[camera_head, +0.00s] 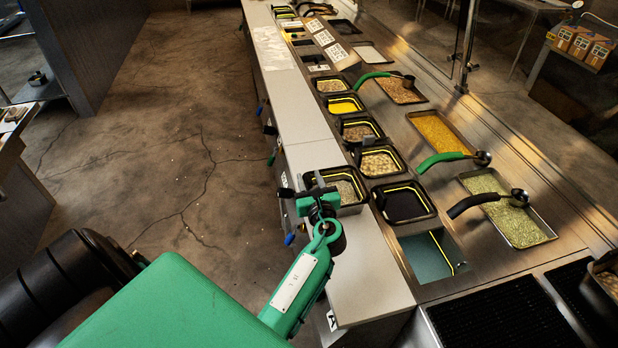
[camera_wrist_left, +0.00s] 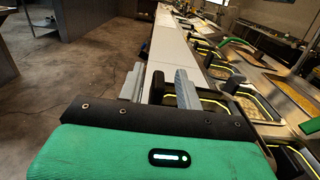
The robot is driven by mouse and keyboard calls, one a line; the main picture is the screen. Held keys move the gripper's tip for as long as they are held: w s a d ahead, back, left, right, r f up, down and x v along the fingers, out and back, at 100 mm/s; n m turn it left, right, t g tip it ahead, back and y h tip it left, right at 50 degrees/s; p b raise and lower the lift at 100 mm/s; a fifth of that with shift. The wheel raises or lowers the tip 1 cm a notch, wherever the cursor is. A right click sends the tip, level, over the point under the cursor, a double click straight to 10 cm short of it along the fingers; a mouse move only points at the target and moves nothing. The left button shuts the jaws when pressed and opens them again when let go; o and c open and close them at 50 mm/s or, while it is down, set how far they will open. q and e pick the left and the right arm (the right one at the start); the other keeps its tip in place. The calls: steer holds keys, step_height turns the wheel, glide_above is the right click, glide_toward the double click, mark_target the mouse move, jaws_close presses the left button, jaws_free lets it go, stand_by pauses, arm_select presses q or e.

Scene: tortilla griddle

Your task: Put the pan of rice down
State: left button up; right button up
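The pan of rice (camera_head: 347,188) is a black square pan with a yellow line inside its rim and pale grains. In the head view it stands over the right part of the white counter, beside the row of pans. I cannot tell surely whether its base touches the counter. My left gripper (camera_head: 320,192) is at the pan's near left side. In the left wrist view its two grey fingers (camera_wrist_left: 159,88) stand apart, with the pan's dark edge showing between them. The right finger hides part of the pan. My right gripper is not in view.
The white counter (camera_head: 372,285) is bare in front of the pan. A teal-floored well (camera_head: 430,257) is empty, next to a dark pan (camera_head: 403,202). Several filled pans line the row behind. Trays with ladles, such as the green-grain tray (camera_head: 520,228), lie at right.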

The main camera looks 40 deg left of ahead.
arm_select(q)
steer(key=p+v, duration=0.1)
steer(key=v, duration=1)
